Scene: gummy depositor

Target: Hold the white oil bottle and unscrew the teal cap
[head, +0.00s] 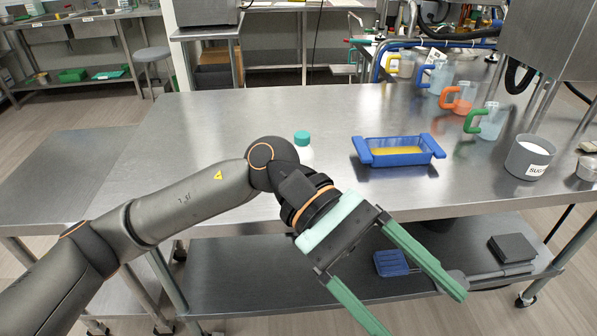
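The white oil bottle (306,155) stands upright on the steel table, with its teal cap (302,138) on top. My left arm's wrist hides the lower part of the bottle. My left gripper (424,318) has two green fingers spread wide apart, open and empty. It reaches past the table's front edge, nearer to me and to the right of the bottle, over the lower shelf. My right gripper does not show.
A blue tray (361,160) with yellow contents sits right of the bottle. A sugar pot (528,158) and several jugs with coloured handles, one green (487,122), stand at the right. The table (210,125) is clear left of the bottle.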

